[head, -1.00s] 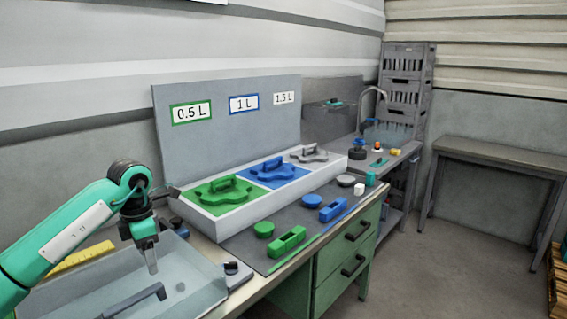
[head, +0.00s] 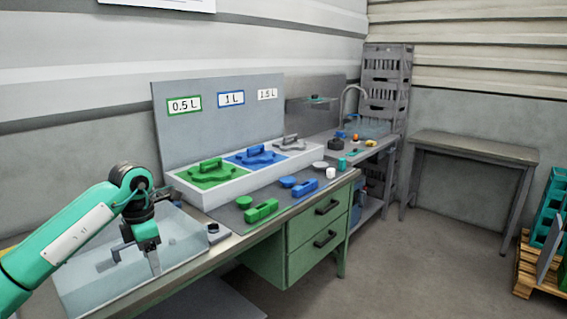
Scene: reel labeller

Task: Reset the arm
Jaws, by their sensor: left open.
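My left gripper (head: 153,262) comes in from the left and points down over the clear, pale bin (head: 195,246) at the near end of the bench. It is open, and I see nothing between its fingers. A dark handle-like part (head: 112,256) shows in the bin, left of the gripper. My right gripper is not in view.
A white tray (head: 228,188) holds green, blue and grey handled pieces below the 0.5 L, 1 L and 1.5 L labels. Green (head: 262,211) and blue (head: 305,187) parts lie on the dark mat. A side table (head: 475,149) and open floor are at right.

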